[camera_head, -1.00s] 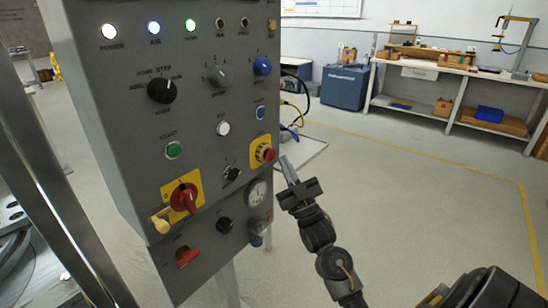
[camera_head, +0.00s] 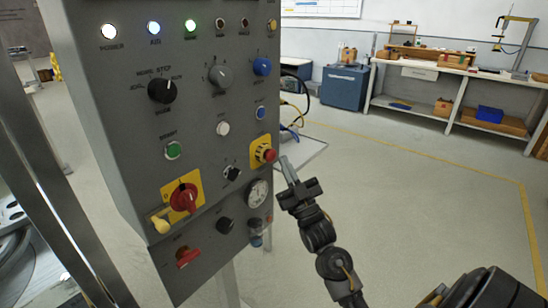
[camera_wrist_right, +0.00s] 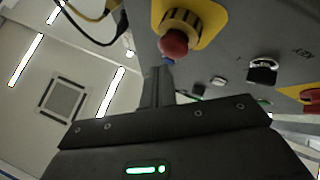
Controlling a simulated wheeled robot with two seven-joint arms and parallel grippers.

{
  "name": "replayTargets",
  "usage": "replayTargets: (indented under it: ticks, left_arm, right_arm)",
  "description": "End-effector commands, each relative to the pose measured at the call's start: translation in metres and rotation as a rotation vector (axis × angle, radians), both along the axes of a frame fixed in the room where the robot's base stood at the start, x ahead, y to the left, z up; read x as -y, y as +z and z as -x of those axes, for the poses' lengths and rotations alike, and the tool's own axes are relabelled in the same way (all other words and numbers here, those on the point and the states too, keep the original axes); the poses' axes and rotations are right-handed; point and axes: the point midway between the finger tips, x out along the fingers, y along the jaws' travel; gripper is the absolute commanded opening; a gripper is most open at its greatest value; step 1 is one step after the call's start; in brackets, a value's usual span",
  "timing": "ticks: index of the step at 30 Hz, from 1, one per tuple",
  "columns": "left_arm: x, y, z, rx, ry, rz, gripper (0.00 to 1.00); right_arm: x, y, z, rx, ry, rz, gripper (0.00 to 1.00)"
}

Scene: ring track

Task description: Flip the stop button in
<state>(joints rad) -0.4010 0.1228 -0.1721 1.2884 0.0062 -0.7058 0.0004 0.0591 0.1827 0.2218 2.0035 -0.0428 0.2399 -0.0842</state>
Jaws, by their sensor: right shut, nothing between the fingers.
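The stop button (camera_head: 268,154) is a red mushroom head on a yellow plate at the right edge of the grey control panel (camera_head: 200,120). In the right wrist view the red head (camera_wrist_right: 173,43) stands out from its yellow plate just beyond my fingers. My right gripper (camera_head: 285,160) is shut and empty. Its fingertips are just right of the red head in the head view. They also show in the wrist view (camera_wrist_right: 160,72), close below the head; I cannot tell whether they touch it. My left gripper is not in view.
A red rotary switch (camera_head: 184,197) on a yellow plate, a gauge (camera_head: 258,192) and several knobs and lamps share the panel. A workbench (camera_head: 455,68) and a blue cabinet (camera_head: 344,88) stand at the back. The floor right of the panel is open.

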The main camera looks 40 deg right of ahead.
Motion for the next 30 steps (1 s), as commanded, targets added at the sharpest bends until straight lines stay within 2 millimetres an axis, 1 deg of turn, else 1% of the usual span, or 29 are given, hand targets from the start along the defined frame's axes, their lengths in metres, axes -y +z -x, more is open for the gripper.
replayTargets:
  ticks: [18, 30]
  left_arm:
    - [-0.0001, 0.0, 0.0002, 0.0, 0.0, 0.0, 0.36]
    - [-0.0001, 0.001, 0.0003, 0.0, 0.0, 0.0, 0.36]
  right_arm:
    - [-0.0001, 0.0, -0.0002, 0.0, 0.0, 0.0, 0.0]
    - [-0.0026, -0.0001, -0.0083, 0.0, 0.0, 0.0, 0.0]
